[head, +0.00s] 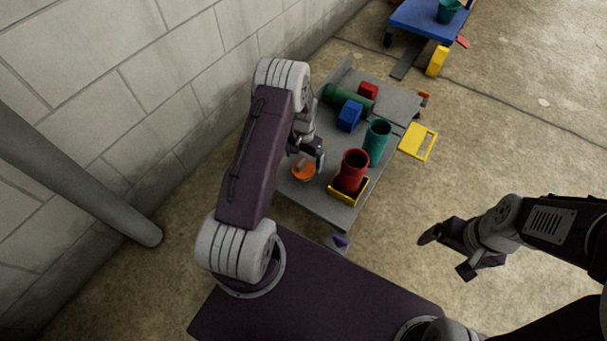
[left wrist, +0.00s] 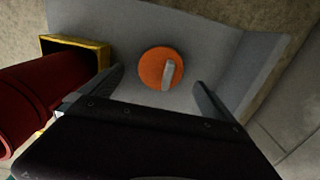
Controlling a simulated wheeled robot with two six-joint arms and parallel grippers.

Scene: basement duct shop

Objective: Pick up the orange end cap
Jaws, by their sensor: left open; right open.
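The orange end cap (head: 304,171) is a round disc with a grey handle on top. It lies on the grey cart top near its front left edge. In the left wrist view the orange end cap (left wrist: 158,70) lies just beyond and between the open fingers. My left gripper (head: 308,157) is open above and beside the cap; its fingers (left wrist: 158,90) do not visibly touch it. My right gripper (head: 450,254) is open and empty, over the floor to the right of the cart.
A red cylinder (head: 354,170) stands in a yellow tray (head: 348,195) beside the cap. A teal cup (head: 377,140), blue block (head: 349,116), green cylinder (head: 340,96) and red block (head: 368,90) are farther back on the grey cart (head: 397,99). A block wall (head: 150,70) rises left.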

